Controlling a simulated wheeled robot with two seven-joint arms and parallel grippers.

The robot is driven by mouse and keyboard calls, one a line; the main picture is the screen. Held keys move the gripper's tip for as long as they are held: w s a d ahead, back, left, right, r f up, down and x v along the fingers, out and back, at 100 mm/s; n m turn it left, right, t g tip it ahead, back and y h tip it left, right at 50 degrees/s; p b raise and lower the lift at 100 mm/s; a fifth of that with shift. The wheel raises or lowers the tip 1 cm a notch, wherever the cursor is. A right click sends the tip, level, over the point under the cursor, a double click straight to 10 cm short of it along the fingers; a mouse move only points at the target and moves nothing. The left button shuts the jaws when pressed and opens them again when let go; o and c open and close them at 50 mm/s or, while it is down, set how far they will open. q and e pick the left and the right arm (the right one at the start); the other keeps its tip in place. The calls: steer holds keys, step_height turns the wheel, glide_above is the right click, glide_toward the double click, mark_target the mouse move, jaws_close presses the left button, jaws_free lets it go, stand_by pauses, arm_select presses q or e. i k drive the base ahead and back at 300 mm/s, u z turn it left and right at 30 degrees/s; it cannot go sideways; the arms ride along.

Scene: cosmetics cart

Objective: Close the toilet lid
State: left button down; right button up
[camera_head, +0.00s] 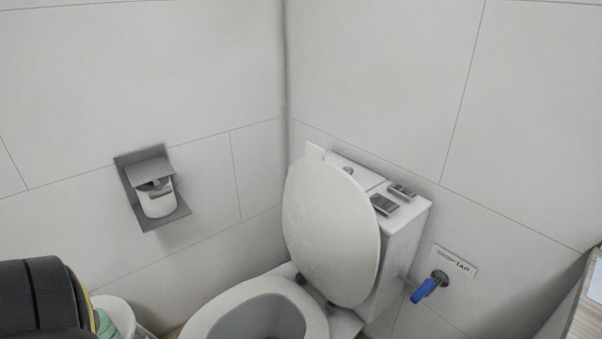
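The white toilet lid (330,232) stands raised, leaning back against the cistern (407,232) in the corner. The toilet bowl (262,318) is uncovered below it, with its near part cut off by the bottom edge of the head view. The lid's hinge shows at its lower edge, above the back of the bowl. Neither of my grippers is in view. A black shape at the lower left looks like part of my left arm, well apart from the lid.
A toilet paper holder (153,187) is set in the left wall. A blue-handled tap (428,288) sticks out right of the cistern. A white bin (118,313) is at the lower left, and a wooden-edged unit (582,305) at the lower right.

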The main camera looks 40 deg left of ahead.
mark_target(331, 228)
steer(key=u, duration=2.15)
steer(key=k, duration=0.3)
steer(key=z, duration=0.45)
